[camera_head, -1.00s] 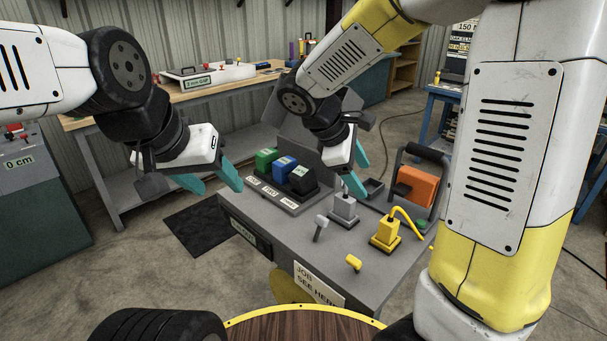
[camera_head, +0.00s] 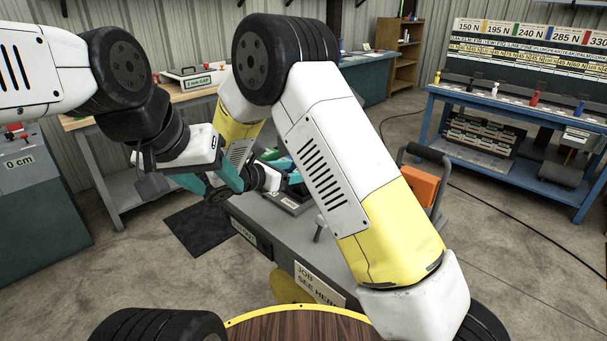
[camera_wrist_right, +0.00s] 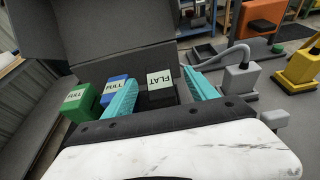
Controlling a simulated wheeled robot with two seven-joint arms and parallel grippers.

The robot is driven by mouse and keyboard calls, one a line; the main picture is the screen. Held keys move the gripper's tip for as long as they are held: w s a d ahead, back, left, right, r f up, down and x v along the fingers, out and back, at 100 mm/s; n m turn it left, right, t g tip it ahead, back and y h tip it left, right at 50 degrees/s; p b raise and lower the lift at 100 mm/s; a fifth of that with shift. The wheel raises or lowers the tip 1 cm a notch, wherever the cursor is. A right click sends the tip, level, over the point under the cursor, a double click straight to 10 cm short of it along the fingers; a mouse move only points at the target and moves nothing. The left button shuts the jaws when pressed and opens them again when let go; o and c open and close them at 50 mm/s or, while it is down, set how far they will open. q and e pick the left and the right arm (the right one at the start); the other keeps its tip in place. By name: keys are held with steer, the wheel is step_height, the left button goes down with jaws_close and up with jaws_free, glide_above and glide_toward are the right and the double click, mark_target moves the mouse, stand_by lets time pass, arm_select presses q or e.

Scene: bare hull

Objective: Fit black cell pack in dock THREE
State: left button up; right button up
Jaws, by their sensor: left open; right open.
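In the right wrist view the black cell pack (camera_wrist_right: 159,97) has a label reading FLAT. It sits at the right end of a row, beside a blue pack (camera_wrist_right: 115,88) and a green pack (camera_wrist_right: 80,101), both labelled FULL. My right gripper (camera_wrist_right: 162,92) is open, its teal fingers on either side of the black pack; I cannot tell if they touch it. In the head view my right arm hides most of the row and the dock labels. My left gripper (camera_head: 212,181) is open and empty, left of the bench (camera_head: 262,222).
A grey plug (camera_wrist_right: 240,78) with a hose and a yellow connector (camera_wrist_right: 298,68) stand right of the packs. An orange box (camera_head: 421,186) with a black handle is at the bench's right. A blue table (camera_head: 520,112) stands at the back right. Both arms are close together over the bench's left side.

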steer(key=x, duration=0.5)
steer(key=shift+w+a+f, duration=0.1)
steer(key=shift+a+f, duration=0.05)
steer(key=shift+f, duration=0.1)
jaws_close()
